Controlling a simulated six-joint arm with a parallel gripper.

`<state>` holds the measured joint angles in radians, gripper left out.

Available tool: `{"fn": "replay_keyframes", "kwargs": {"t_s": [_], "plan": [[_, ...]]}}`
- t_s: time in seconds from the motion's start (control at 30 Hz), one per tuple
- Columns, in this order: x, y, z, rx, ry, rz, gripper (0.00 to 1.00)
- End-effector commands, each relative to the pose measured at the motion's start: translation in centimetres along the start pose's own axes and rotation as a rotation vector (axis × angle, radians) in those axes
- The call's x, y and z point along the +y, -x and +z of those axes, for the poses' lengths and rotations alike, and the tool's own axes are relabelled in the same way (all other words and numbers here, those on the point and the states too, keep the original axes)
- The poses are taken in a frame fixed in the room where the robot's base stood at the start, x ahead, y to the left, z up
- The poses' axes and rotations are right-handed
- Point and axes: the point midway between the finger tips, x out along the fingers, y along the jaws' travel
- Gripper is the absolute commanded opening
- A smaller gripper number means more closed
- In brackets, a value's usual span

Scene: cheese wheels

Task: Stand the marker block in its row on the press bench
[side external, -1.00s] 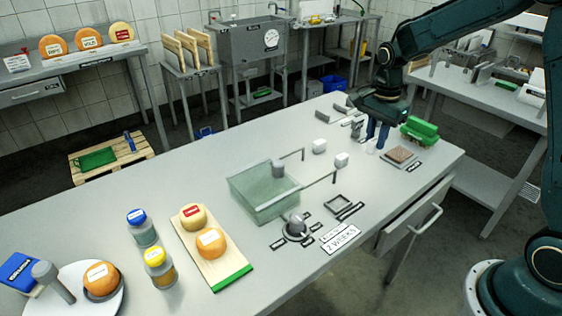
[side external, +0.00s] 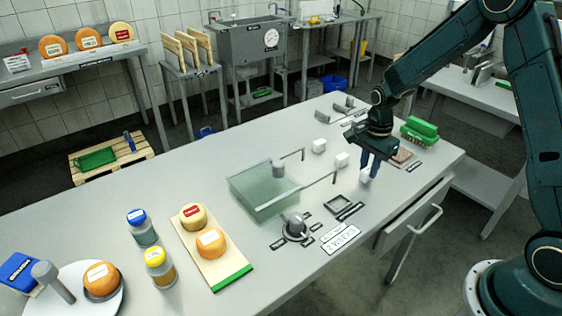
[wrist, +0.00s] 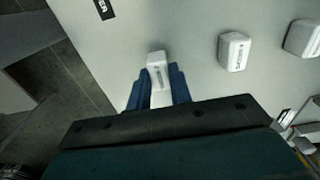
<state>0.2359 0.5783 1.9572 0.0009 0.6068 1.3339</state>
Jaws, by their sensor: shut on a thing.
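My gripper (side external: 371,165) is over the right part of the press bench (side external: 180,190), shut on the white marker block (side external: 365,178). In the wrist view the marker block (wrist: 157,72) shows upright between my blue fingers (wrist: 157,90), with a dark mark on its face. In the side view it is at or just above the bench top; I cannot tell whether it touches. Two similar white blocks, a middle one (side external: 342,160) and a far one (side external: 319,146), stand on the bench to its left. The three lie roughly in a line.
A greenish glass tank (side external: 262,203) with rods stands left of the blocks. A small dark square frame (side external: 338,205) and a "2 WEEKS" label (side external: 341,238) lie in front. A green brush-like block (side external: 419,130) and a brown pad (side external: 401,155) are behind my gripper.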

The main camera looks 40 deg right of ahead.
Motion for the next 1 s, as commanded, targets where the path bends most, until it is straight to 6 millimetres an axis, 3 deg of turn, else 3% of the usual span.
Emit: {"fn": "replay_keyframes", "kwargs": {"t_s": [0.1,0.57,0.6,0.7,1.0], "plan": [[0.04,-0.88,0.01,0.0,0.0,0.001,0.0],[0.02,-1.27,0.01,0.0,0.0,0.0,0.0],[0.01,-1.25,0.0,0.0,0.0,-0.001,0.27],[0.01,-1.24,0.01,0.0,0.0,-0.001,0.43],[0.01,-1.19,0.0,0.0,0.0,-0.001,0.43]]}}
